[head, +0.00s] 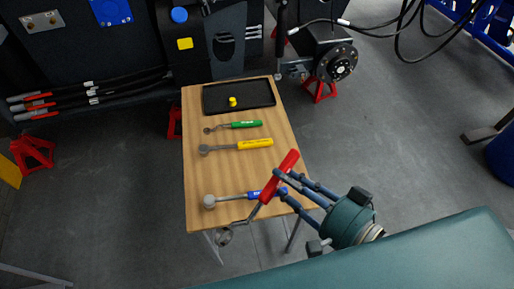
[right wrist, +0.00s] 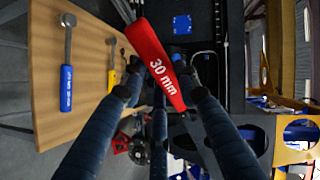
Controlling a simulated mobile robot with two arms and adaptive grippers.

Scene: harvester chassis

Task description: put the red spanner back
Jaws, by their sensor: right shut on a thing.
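The red spanner (head: 265,196) is gripped by its handle in my right gripper (head: 279,184), over the right front edge of the wooden table (head: 226,180). Its red handle tip points up and away, and its grey ring end (head: 224,236) hangs past the table's front edge. In the right wrist view the red handle (right wrist: 165,70) reads "30 mm" and lies between the dark blue fingers. On the table lie a green-handled spanner (head: 245,125), a yellow-handled one (head: 254,145) and a blue-handled one (head: 232,197), partly covered by my gripper. My left gripper is out of view.
A black tray (head: 255,95) with a small yellow piece (head: 233,102) sits at the table's far end. Behind it stands the dark chassis (head: 130,45) with a hub (head: 338,63) and red stands (head: 320,89). A gap of bare wood lies between the yellow-handled and blue-handled spanners.

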